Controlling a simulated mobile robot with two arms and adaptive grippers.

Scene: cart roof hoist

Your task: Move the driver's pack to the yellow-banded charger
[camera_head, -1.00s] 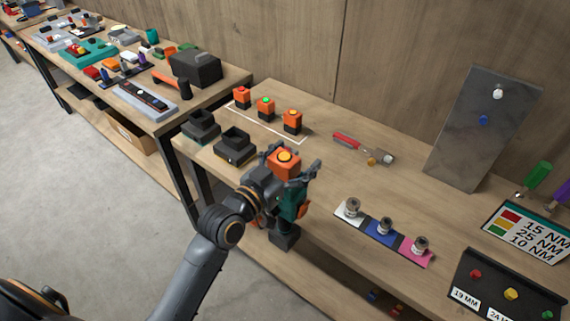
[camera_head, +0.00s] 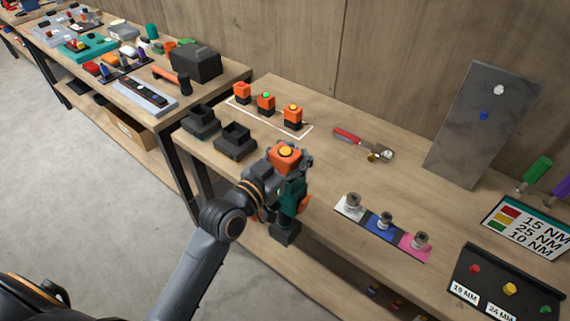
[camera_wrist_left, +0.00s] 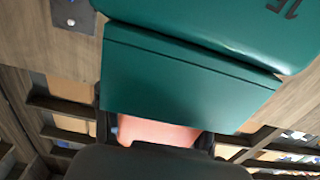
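The driver (camera_head: 291,198), teal with orange trim, stands upright at the bench's front edge, its foot at a dark block (camera_head: 285,232). The driver's pack (camera_head: 285,153), orange with a yellow-orange button, is on top. My left gripper (camera_head: 287,160) has its fingers closed in on both sides of the pack. In the left wrist view the pack (camera_wrist_left: 155,132) sits between the dark fingers, beside the teal driver body (camera_wrist_left: 185,75). Two black chargers stand to the left; the nearer charger (camera_head: 235,142) seems to have a thin yellow line low down; the farther charger (camera_head: 201,122) shows no clear band. My right gripper is out of view.
Three orange packs (camera_head: 266,103) stand in a white outline (camera_head: 308,133) behind the chargers. A red-handled tool (camera_head: 350,137) lies to the right. Small metal parts (camera_head: 385,225) stand on coloured pads at the front right. Bench between is clear.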

